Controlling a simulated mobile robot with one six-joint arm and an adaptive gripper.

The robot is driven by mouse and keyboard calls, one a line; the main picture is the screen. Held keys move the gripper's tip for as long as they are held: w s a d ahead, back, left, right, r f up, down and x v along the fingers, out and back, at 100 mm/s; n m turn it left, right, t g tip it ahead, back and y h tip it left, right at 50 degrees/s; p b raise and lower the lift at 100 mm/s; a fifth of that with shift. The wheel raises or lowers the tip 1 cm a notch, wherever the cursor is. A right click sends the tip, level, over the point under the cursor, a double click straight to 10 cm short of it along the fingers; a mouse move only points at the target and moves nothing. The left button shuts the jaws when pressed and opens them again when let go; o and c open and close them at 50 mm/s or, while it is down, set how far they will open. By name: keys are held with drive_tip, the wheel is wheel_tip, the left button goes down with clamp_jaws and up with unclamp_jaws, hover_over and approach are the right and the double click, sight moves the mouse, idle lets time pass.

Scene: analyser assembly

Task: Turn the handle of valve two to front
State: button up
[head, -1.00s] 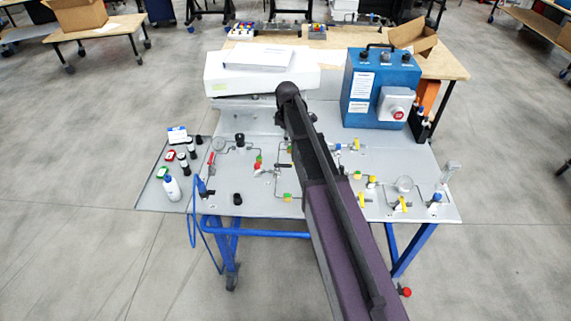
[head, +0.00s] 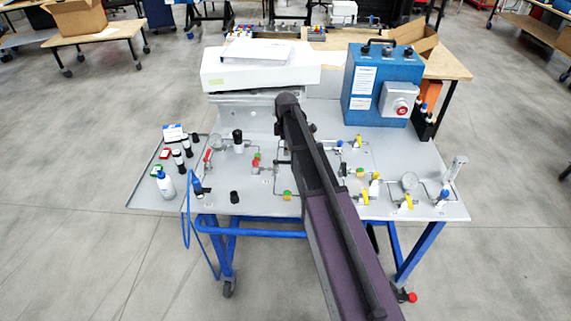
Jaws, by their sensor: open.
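The grey panel (head: 265,204) lies on a blue-framed cart and carries several small valves joined by thin tubing. A red-handled valve (head: 207,156) is at the left, and a red and green one (head: 256,163) is left of my arm. Yellow-handled valves (head: 375,187) (head: 408,201) are at the right, with a further yellow one (head: 359,141) towards the back. I cannot read any labels, so I cannot tell which is valve two or how its handle points. My arm reaches over the middle of the panel and hides part of it. My gripper is hidden behind the arm.
A blue box with a red button (head: 373,85) stands at the back right, beside a white device (head: 245,70). A spray bottle (head: 166,185), dark-capped vials and a blue hose (head: 188,225) are at the left.

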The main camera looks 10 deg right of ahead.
sight(286, 162)
drive_tip(key=shift+f+b, duration=2.7)
drive_tip(key=shift+f, duration=0.3)
clamp_jaws()
